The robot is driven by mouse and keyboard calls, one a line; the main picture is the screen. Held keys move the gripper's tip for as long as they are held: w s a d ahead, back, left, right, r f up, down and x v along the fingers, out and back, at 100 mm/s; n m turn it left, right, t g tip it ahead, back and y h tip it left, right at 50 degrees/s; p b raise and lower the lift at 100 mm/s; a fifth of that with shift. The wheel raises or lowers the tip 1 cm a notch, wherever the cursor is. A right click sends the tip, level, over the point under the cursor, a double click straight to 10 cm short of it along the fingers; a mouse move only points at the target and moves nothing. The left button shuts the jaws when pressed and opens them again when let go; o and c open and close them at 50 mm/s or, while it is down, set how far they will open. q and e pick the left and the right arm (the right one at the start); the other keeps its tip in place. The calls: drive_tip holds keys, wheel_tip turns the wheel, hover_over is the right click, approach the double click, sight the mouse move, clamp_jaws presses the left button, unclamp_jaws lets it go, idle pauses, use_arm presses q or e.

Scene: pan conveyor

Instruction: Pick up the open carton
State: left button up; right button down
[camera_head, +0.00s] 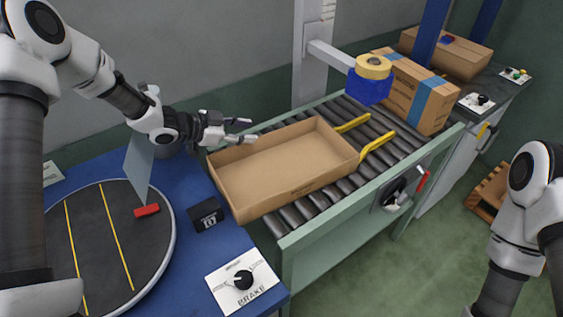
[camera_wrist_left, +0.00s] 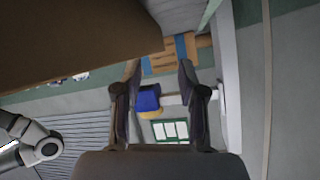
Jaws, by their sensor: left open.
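The open carton (camera_head: 285,170) is a shallow brown cardboard box with no lid, sitting on the roller conveyor (camera_head: 290,215). It looks empty inside. My left gripper (camera_head: 250,130) is open and empty, just beyond the carton's far left corner, near its back wall. In the left wrist view the open fingers (camera_wrist_left: 158,85) point ahead, and a large brown cardboard surface (camera_wrist_left: 70,40), likely the carton's wall, fills the upper left. I cannot tell whether they touch. The right arm shows at the right edge of the head view, but its gripper is out of view.
Yellow forks (camera_head: 377,143) lie at the carton's right end. A tape dispenser (camera_head: 371,80) hangs above the rollers. A blue-taped closed carton (camera_head: 415,92) stands further along. A blue table (camera_head: 185,235) holds a round turntable (camera_head: 110,250), a black block (camera_head: 205,215) and a brake dial (camera_head: 243,280).

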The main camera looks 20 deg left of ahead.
sight(268, 134)
use_arm(q)
drive_tip(key=x, duration=0.7)
drive_tip(key=shift+s+d+f, duration=0.1)
drive_tip(key=shift+s+d, duration=0.2)
drive_tip(key=shift+s, duration=0.15)
clamp_jaws()
